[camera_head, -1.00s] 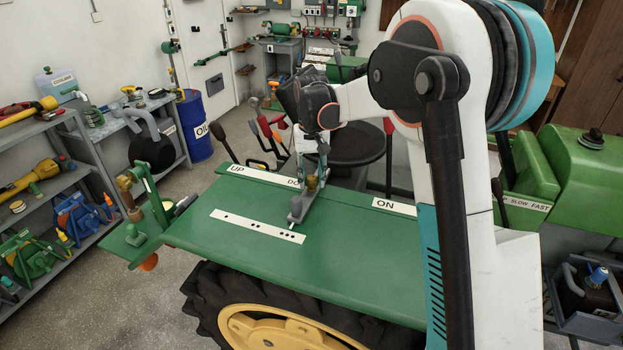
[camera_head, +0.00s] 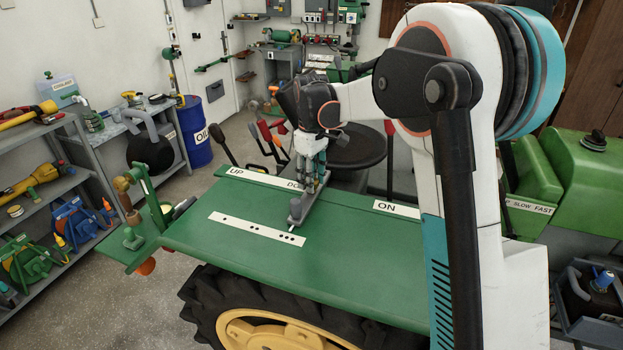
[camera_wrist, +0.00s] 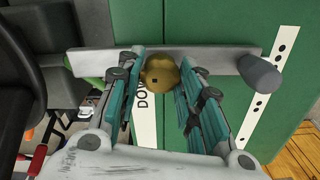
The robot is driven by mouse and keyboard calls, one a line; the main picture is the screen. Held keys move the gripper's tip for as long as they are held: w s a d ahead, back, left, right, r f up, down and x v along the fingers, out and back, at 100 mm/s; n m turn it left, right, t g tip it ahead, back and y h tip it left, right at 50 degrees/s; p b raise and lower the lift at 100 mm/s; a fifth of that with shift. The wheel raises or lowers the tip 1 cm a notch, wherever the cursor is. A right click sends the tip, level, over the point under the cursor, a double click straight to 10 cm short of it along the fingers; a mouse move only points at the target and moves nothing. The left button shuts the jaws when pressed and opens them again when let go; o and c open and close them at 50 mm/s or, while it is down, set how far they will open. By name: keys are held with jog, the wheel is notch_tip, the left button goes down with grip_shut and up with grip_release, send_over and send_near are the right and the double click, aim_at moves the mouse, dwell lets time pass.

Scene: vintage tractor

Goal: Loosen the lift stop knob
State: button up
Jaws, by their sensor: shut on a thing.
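The brass-coloured lift stop knob (camera_wrist: 160,72) sits against a flat grey bar (camera_wrist: 218,58) in the wrist view. My gripper (camera_wrist: 162,80) has one teal-and-grey finger on each side of the knob and is shut on it. In the head view my gripper (camera_head: 311,188) points down over the green fender at the "DOWN" end of the label. The fingers hide the knob there. The near end of the grey bar (camera_head: 296,211) shows below them.
A dark seat (camera_head: 355,150) stands behind my gripper. A grey cylinder (camera_wrist: 260,74) sticks out from the bar's right end.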

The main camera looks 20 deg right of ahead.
jog(key=shift+f+n, duration=0.1)
jog(key=shift+n, duration=0.4)
jog(key=o, duration=1.1)
jog(key=shift+c, duration=0.2)
notch_tip(320, 180, up, 12)
